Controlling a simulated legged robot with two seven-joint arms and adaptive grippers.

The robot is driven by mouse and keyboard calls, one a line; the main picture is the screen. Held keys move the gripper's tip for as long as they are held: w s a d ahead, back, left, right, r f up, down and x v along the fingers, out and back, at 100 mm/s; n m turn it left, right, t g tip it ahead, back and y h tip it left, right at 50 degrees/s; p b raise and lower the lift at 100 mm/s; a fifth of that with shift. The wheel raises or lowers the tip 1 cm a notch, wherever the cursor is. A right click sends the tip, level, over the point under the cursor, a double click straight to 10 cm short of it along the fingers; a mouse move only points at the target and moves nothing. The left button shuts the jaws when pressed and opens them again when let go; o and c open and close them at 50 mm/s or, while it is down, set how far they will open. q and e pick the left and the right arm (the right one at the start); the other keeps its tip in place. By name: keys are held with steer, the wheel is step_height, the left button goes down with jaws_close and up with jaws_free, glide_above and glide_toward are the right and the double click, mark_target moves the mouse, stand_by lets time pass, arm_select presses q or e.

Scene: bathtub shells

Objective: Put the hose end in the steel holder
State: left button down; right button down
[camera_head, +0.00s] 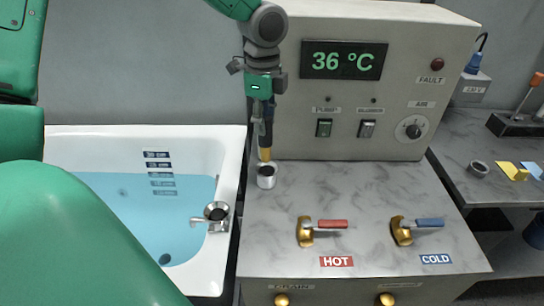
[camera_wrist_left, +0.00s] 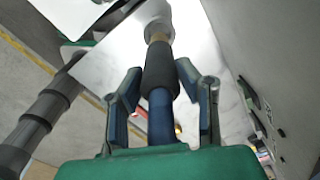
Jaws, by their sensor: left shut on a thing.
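In the left wrist view, the two fingers of this gripper (camera_wrist_left: 158,78) are on either side of the hose end. The steel holder (camera_head: 266,178) is a small open cup on the grey counter, directly below the tip. The tip overlaps the holder's rim in the head view; I cannot tell whether it is inside. My right gripper is not in view.
The bathtub (camera_head: 190,133) with blue water is left of the counter (camera_head: 380,185). A control box (camera_head: 290,75) stands behind the holder. Red HOT (camera_head: 333,224) and blue COLD (camera_head: 430,222) levers are at the front right.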

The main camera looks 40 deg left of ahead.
mark_target(266, 107)
arm_select(q)
steer(key=f, duration=0.3)
steer(key=shift+w+a+f, duration=0.15)
steer(key=shift+a, duration=0.1)
steer(key=shift+f, duration=0.3)
steer(key=shift+d+f, duration=0.3)
steer(key=shift+f, duration=0.35)
steer(key=shift+d+f, duration=0.3)
steer(key=shift+f, duration=0.7)
steer(key=shift+a, duration=0.25)
steer(key=c, duration=1.2)
jaws_free()
steer(key=shift+a+f, duration=0.15)
steer(key=shift+a, duration=0.1)
steer(key=shift+o, duration=0.2)
steer(key=shift+d+r, duration=0.3)
step_height(266, 107, up, 11)
steer(key=shift+a+r, duration=0.1)
steer(key=shift+a, duration=0.05)
steer(key=shift+r, duration=0.25)
